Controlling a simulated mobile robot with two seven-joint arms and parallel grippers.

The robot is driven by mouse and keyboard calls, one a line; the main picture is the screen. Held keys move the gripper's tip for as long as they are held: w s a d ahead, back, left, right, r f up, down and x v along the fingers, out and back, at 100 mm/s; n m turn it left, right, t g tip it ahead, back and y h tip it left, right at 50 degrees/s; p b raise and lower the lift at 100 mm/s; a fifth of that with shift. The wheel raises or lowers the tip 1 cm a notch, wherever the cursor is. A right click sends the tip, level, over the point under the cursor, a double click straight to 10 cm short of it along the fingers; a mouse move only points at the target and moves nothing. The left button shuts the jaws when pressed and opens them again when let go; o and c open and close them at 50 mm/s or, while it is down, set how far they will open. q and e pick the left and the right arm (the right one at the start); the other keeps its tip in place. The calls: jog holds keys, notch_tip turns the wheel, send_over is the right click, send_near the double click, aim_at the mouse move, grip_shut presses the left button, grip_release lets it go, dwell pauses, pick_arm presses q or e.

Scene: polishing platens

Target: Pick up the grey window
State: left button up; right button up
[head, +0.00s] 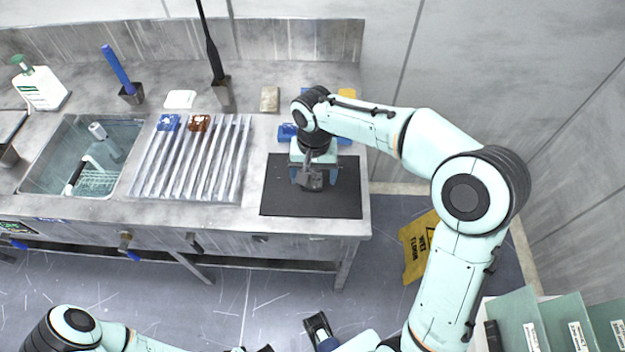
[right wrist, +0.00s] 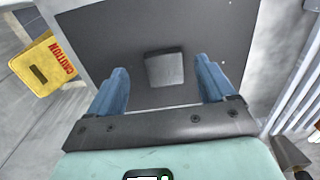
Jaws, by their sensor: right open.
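The grey window (right wrist: 164,68) is a small grey square piece lying flat on a black mat (right wrist: 105,40) in the right wrist view. The mat (head: 281,198) lies at the right end of the steel counter in the head view. My right gripper (head: 313,182) is above this mat, pointing down. In the right wrist view its two blue fingers (right wrist: 163,85) are wide apart with nothing between them, and the window shows ahead, between their lines. In the head view I cannot make out the window clearly. My left gripper (head: 321,332) seems to be low at the bottom edge, partly cut off.
Left of the mat is a ribbed rack (head: 192,165) with a blue and a brown piece at its back. A sink (head: 58,148) is farther left. Blue items (head: 287,132) lie behind the mat. A yellow floor sign (head: 417,250) stands right of the counter.

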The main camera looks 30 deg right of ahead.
aim_at(312, 184)
notch_tip(312, 184, down, 4)
jog(key=shift+w+a+r, duration=0.15)
jog(key=shift+r, duration=0.05)
jog(key=shift+r, duration=0.1)
jog(key=c, duration=1.2)
